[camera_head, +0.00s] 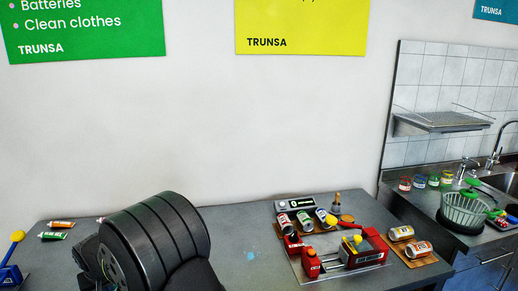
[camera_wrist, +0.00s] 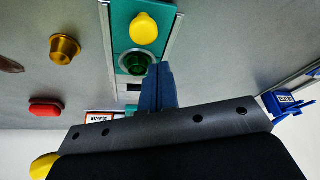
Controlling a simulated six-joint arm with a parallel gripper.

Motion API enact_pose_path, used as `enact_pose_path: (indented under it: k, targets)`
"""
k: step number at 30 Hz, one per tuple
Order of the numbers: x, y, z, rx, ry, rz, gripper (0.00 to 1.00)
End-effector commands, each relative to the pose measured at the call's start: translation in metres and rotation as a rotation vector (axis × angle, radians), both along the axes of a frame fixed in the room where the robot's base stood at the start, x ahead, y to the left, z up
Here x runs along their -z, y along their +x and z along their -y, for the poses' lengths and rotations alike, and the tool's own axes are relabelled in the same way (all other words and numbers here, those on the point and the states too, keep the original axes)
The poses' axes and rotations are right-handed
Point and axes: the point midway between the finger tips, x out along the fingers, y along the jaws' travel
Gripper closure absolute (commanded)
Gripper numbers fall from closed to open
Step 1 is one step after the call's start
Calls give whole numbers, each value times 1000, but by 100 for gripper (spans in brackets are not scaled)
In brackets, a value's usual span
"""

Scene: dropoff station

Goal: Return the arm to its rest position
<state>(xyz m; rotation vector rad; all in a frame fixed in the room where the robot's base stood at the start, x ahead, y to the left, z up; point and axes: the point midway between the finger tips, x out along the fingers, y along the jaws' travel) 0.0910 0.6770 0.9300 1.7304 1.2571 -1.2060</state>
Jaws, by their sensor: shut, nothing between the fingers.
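My gripper (camera_wrist: 159,68) shows in the wrist view as blue fingers pressed together, with nothing between them. It points at a teal panel (camera_wrist: 122,18) that carries a yellow knob (camera_wrist: 144,28) and a green round piece (camera_wrist: 134,64). The fingertips overlap the panel's lower part in the picture; I cannot tell whether they touch it. In the head view, my black arm (camera_head: 155,240) fills the lower left, and the gripper itself is not seen there.
In the wrist view, a gold capsule (camera_wrist: 64,48), a red piece (camera_wrist: 46,108) and a blue labelled item (camera_wrist: 284,102) lie around.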

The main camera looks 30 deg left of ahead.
Motion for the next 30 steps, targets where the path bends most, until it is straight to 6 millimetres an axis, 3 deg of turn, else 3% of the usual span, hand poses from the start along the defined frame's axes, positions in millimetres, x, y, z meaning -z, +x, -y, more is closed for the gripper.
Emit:
enact_pose_path:
  k: [6,16,25,30]
  targets:
    - [4,-9,26,0,0,0,100]
    - [4,4,12,1,-1,-1,100]
    - [4,2,13,0,-1,0,100]
    - [3,-10,25,-2,0,0,100]
